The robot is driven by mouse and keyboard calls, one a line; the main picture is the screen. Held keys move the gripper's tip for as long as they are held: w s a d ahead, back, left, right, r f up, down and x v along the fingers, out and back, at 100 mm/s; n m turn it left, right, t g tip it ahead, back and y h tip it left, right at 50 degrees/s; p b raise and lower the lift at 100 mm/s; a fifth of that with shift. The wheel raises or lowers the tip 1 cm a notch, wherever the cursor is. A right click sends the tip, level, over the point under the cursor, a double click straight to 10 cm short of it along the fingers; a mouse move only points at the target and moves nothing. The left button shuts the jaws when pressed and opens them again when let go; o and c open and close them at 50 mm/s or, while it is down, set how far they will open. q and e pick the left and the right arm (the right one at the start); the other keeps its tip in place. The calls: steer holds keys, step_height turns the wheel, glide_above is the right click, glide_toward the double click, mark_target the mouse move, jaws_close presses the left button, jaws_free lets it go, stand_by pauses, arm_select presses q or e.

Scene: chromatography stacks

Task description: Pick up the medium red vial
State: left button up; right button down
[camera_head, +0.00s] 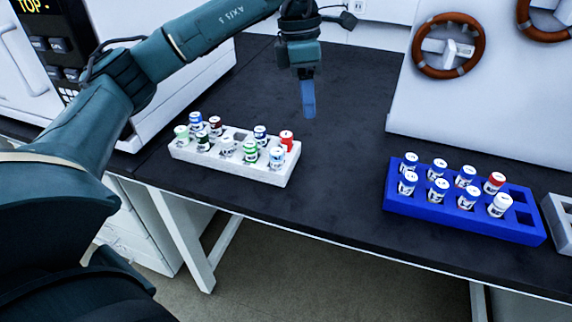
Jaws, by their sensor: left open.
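A white rack (236,170) on the black bench holds several vials with coloured caps or labels. A bright red vial (287,137) stands upright at its right end. A dark red vial (215,122) stands in its back row towards the left. In the blue rack (465,222) at the right, one vial has a red cap (495,178). I cannot tell for certain which of these is the medium one. My left gripper (308,110) hangs above the bench, behind and slightly right of the white rack, apart from the vials. It is open and empty; its blue fingers overlap in this view.
The black bench top (345,160) is clear between the two racks. A grey rack (560,222) is cut off at the right edge. Another white machine stands at the left.

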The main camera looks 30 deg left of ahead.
arm_select(q)
steer(key=a+r+y, duration=0.2)
steer(key=a, duration=0.2)
steer(key=b, duration=0.3)
glide_above(285, 134)
steer(key=shift+n, duration=0.4)
step_height(285, 134, down, 7)
steer(key=shift+f, duration=0.7)
step_height(285, 134, down, 5)
steer(key=shift+r+b, duration=0.15)
steer(key=shift+b, duration=0.75)
arm_select(e)
steer(key=shift+n+t+y, duration=0.3)
steer(key=shift+n+y, duration=0.1)
steer(key=shift+n, duration=0.3)
steer(key=f, duration=0.1)
steer(key=a+f, duration=0.1)
steer(key=w+f, duration=0.1)
steer(key=f, duration=0.1)
steer(key=shift+a, duration=0.15)
arm_select(q)
steer(key=shift+r, duration=0.1)
steer(key=c, duration=1.1)
